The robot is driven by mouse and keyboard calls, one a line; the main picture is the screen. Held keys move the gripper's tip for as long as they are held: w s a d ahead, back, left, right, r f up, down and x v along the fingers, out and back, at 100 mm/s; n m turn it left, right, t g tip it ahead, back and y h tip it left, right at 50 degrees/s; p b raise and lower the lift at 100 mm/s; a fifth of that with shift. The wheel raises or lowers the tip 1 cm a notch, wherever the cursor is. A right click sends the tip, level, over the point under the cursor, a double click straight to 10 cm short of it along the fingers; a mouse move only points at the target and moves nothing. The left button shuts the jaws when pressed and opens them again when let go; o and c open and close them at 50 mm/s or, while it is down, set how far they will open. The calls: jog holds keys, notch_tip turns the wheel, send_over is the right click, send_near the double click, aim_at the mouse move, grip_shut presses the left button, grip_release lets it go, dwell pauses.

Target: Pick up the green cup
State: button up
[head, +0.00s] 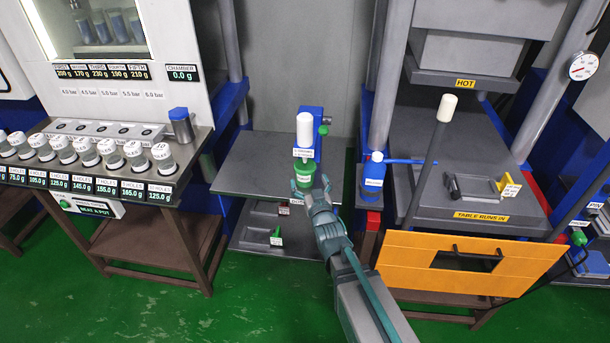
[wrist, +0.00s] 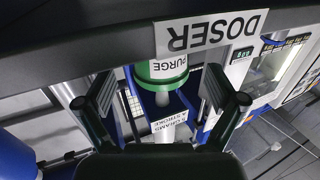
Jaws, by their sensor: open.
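The green cup (head: 305,172) sits under the white doser bottle (head: 305,132) on the grey bench, its lower part partly covered by my gripper. In the wrist view, which looks upside down, the green cup (wrist: 168,69) bears a PURGE label and shows partly behind the DOSER sign (wrist: 208,33). My gripper (head: 314,192) is just in front of the cup in the head view. Its two dark fingers (wrist: 164,103) are wide apart in the wrist view, with the cup between them in the picture. I cannot tell whether they reach around it; nothing is held.
A blue bottle (head: 373,172) with a long spout stands right of the cup, near the hot press (head: 470,140). An orange guard (head: 470,265) is at front right. A row of lidded pots (head: 85,152) is at left. The bench top (head: 250,165) left of the cup is clear.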

aim_at(307, 178)
jog(key=shift+p+x, duration=1.45)
jog(key=shift+x, duration=1.25)
jog(key=shift+s, duration=0.1)
jog(key=c, duration=1.4)
jog(key=shift+o, duration=0.2)
jog(key=shift+r+b, duration=0.1)
jog(key=shift+b, duration=0.3)
